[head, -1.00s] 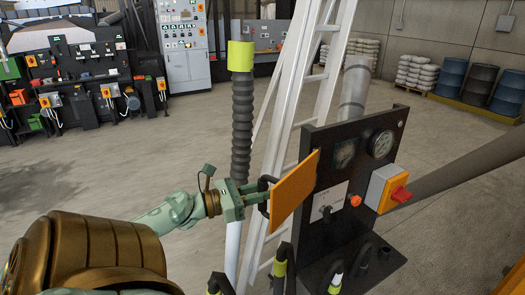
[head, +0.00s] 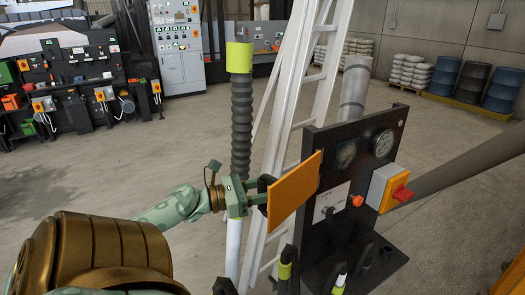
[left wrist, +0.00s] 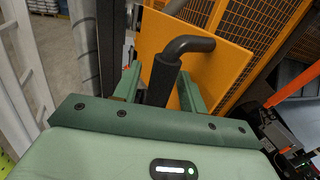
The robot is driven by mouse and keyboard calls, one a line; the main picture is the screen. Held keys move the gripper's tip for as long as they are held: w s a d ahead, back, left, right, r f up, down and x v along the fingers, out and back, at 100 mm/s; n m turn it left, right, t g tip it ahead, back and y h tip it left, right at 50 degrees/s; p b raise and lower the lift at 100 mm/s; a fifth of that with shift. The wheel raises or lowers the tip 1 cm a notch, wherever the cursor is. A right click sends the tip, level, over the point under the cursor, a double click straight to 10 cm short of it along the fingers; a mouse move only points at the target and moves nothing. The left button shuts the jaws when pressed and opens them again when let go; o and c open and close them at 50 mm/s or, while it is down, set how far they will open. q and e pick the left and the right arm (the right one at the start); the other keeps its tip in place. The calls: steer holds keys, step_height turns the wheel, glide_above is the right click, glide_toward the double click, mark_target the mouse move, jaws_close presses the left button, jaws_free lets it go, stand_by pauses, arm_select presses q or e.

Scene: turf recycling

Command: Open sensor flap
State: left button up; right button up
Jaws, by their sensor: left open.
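The sensor flap is an orange panel (head: 296,188) on the black instrument board (head: 378,142). It stands out from the board at an angle, its left edge toward my arm. Its black handle (head: 265,183) faces my left gripper (head: 258,192). In the left wrist view, the bent black handle (left wrist: 165,75) passes between the two green fingers of the left gripper (left wrist: 160,88), with the orange flap (left wrist: 215,60) behind it. The fingers are open around the handle; contact is unclear. My right gripper is not in view.
A red switch on a yellow-grey box (head: 390,188) and gauges (head: 383,143) are on the board. A ladder (head: 290,120) and a ribbed black hose (head: 241,125) stand close to the left gripper. Open concrete floor (head: 110,165) lies to the left.

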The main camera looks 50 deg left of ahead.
arm_select(q)
steer(key=b+v, duration=0.3)
steer(key=v, duration=1.3)
steer(key=shift+s, duration=0.15)
